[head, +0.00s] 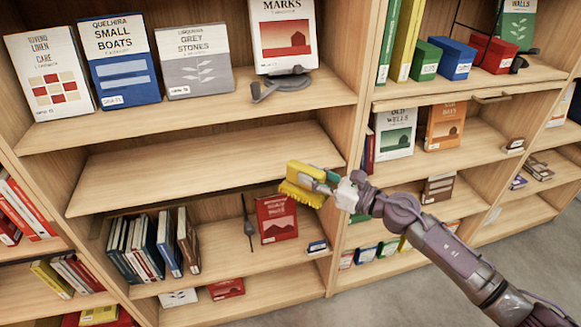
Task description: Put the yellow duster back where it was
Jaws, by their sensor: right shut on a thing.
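The yellow duster (303,177) has a yellow block top with yellow bristles hanging below it. My right gripper (341,185) is shut on it at its right end, where a small green part shows. The fingers are small in the view and partly hidden. The duster appears in front of the right end of the empty middle shelf (170,172). I cannot tell whether it touches the shelf. My left gripper is not in view.
The shelf above holds upright books, including a blue one (120,58), and a grey stand (281,84). The shelf below holds a row of books (146,244), a dark thin rod-like thing (248,218) and a red book (277,219). The middle shelf is clear.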

